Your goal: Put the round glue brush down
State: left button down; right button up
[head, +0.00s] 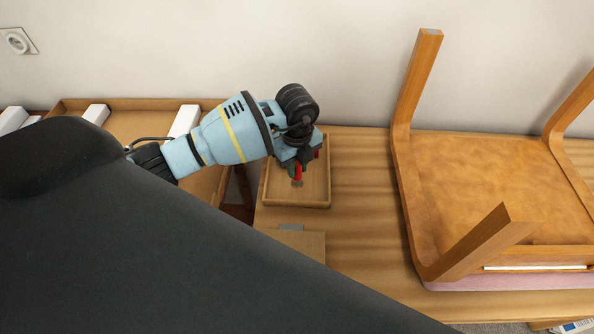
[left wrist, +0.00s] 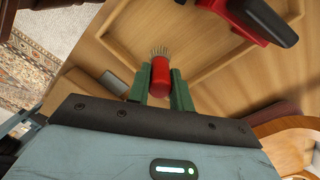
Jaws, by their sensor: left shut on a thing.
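The round glue brush (left wrist: 160,78) has a red body and pale bristles. It sits between the green fingers of my left gripper (left wrist: 160,92), which is shut on it. The bristles point away from the gripper, toward the floor of a shallow wooden tray (left wrist: 199,69). In the head view my left gripper (head: 296,172) is over the tray (head: 318,196), with a bit of the red brush (head: 298,173) showing. I cannot tell whether the bristles touch the tray. My right gripper is not in view.
A red and black object (left wrist: 250,18) is at the tray's far side. A cardboard box (head: 305,243) stands in front of the tray. An upturned wooden chair or stool (head: 480,190) takes up the right of the table. Bare table (head: 360,200) lies between.

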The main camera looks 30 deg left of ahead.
pick_arm(q)
jog(key=shift+d+f, duration=0.1)
jog(key=shift+f, duration=1.1)
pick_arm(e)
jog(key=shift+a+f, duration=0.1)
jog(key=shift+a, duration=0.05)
pick_arm(q)
jog(key=shift+f, duration=0.1)
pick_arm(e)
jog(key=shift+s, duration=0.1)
pick_arm(q)
jog(key=c, duration=1.3)
grip_release()
jog(key=shift+o, duration=0.2)
jog(key=shift+r, duration=0.55)
notch_tip(320, 180, up, 10)
jog(key=shift+r+p, duration=0.1)
jog(key=shift+p, duration=0.4)
jog(key=shift+r, duration=0.5)
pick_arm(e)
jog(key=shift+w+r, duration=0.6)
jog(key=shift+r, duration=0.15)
